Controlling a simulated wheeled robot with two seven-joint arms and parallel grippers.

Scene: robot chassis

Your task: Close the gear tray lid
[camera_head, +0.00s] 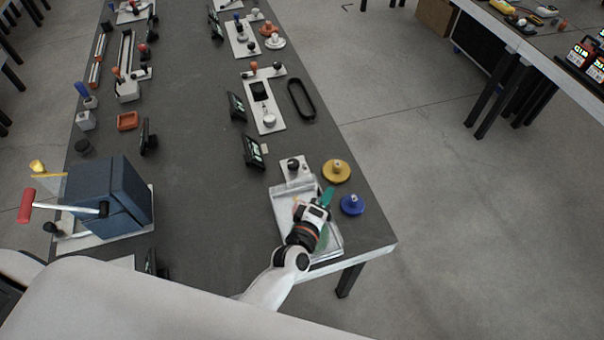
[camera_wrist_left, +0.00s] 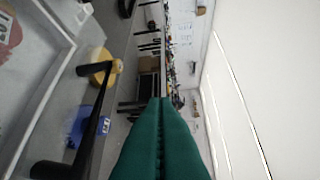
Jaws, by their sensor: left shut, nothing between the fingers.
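The gear tray (camera_head: 282,212) is a pale, clear-walled box near the table's front right corner. A green part (camera_head: 322,240) shows beside my wrist there; I cannot tell if it lies inside. My left gripper (camera_head: 328,194) is above the tray's right side, with its green fingers pointing away. In the left wrist view its fingers (camera_wrist_left: 166,100) are pressed together and empty. A pale frame edge (camera_wrist_left: 62,62) and black bars (camera_wrist_left: 92,128) show left of them. My arm hides part of the tray, and I cannot make out the lid's position. My right gripper is not visible.
A yellow gear (camera_head: 336,171) and a blue gear (camera_head: 352,205) lie right of the tray. A white plate with a black knob (camera_head: 293,167) adjoins its far side. A dark blue box with a red-handled crank (camera_head: 108,193) stands left. The middle of the table is clear.

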